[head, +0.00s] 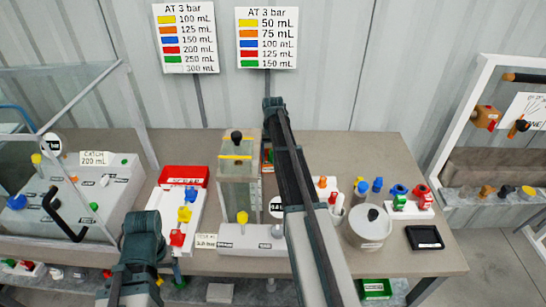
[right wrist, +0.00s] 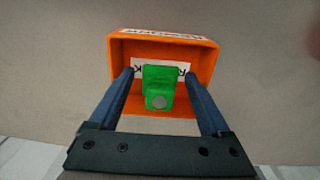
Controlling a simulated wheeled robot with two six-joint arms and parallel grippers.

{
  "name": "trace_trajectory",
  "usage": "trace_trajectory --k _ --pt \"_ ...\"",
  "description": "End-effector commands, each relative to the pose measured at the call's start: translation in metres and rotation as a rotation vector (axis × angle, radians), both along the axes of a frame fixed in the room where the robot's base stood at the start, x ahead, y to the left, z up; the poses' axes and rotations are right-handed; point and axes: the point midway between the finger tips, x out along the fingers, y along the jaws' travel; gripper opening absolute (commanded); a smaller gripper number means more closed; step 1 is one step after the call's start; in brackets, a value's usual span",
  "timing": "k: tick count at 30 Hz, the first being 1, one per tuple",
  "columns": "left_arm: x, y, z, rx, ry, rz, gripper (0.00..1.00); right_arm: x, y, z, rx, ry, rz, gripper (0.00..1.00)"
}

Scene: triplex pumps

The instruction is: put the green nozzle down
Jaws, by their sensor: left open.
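The green nozzle (right wrist: 158,88) shows in the right wrist view, over the inside of an orange tray (right wrist: 205,62). My right gripper (right wrist: 158,80) has its fingers on either side of the nozzle, with a visible gap on each side, so it is open. I cannot tell whether the nozzle touches the tray floor. In the head view my right arm reaches to the back of the table and its fingertips cannot be made out; this nozzle cannot be picked out there. My left gripper (head: 143,222) is open and empty at the front left of the table.
On the table (head: 400,160) stand a clear tank (head: 238,185), a white rack with coloured nozzles (head: 180,228), a white round pot (head: 369,228) and a black scale (head: 424,237). A large grey pump (head: 75,195) fills the left. A red tray (head: 184,176) lies behind the rack.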

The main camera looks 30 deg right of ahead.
Motion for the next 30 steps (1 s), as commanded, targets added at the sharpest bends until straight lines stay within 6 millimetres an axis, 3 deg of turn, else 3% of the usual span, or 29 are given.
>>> trace_trajectory --k 8,14,30 --pt "0.0 0.0 0.004 0.0 0.0 0.0 0.81 0.0 0.0 0.004 0.0 0.0 0.0 0.81" --pt "0.0 0.0 0.019 0.0 0.0 0.0 0.81 0.0 0.0 0.019 0.0 0.0 0.0 0.81" --pt "0.0 0.0 0.1 0.0 0.0 -0.001 0.81 0.0 0.0 0.1 0.0 0.0 0.0 0.81"
